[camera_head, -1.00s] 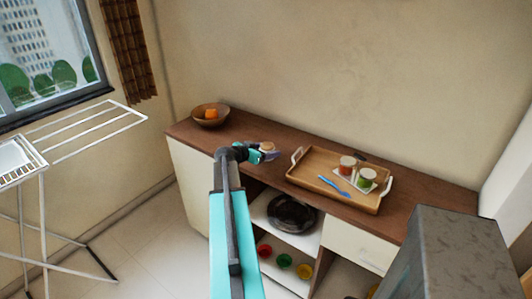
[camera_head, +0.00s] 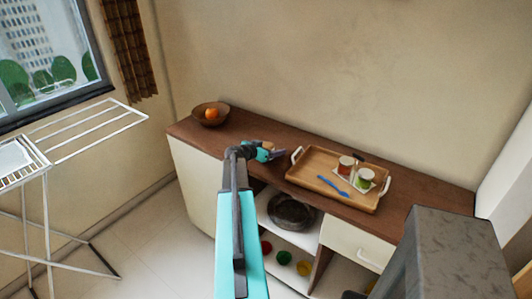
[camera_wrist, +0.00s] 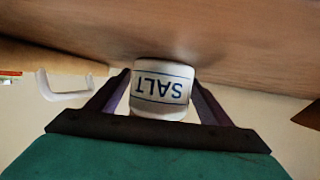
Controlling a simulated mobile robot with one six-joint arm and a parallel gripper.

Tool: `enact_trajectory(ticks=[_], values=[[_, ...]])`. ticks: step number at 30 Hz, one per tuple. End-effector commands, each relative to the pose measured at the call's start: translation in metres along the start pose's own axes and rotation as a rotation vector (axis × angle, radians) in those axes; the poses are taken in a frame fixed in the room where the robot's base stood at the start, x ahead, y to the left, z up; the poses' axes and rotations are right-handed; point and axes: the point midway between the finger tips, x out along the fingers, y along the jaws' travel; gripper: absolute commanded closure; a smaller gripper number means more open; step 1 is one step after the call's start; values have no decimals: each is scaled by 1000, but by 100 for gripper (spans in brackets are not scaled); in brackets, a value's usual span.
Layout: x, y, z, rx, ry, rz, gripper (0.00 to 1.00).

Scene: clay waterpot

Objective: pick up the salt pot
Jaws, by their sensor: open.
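The salt pot (camera_wrist: 160,92) is white with blue bands and the word SALT, which appears upside down in the wrist view. My gripper (camera_head: 279,154) is open above the brown sideboard top (camera_head: 228,128). In the wrist view, its two dark fingers lie on either side of the pot, and a narrow gap seems to show at each side. I cannot tell whether either finger touches it. In the head view, only the pot's tan top (camera_head: 267,145) shows behind my gripper; the rest is hidden.
A wooden tray (camera_head: 307,179) with white handles, two jars and a blue utensil stands just right of my gripper. A bowl (camera_head: 204,120) with an orange fruit stands at the sideboard's left end. Below are open shelves with a dark round dish (camera_head: 291,212).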

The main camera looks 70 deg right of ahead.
Motion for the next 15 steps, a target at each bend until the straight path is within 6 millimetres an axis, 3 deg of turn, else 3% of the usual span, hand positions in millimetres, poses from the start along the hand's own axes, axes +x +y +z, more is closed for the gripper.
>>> enact_trajectory(ticks=[4,13,15], values=[[0,0,0,0,0,0,27],[0,0,0,0,0,0,77],[0,0,-1,0,1,-1,78]])
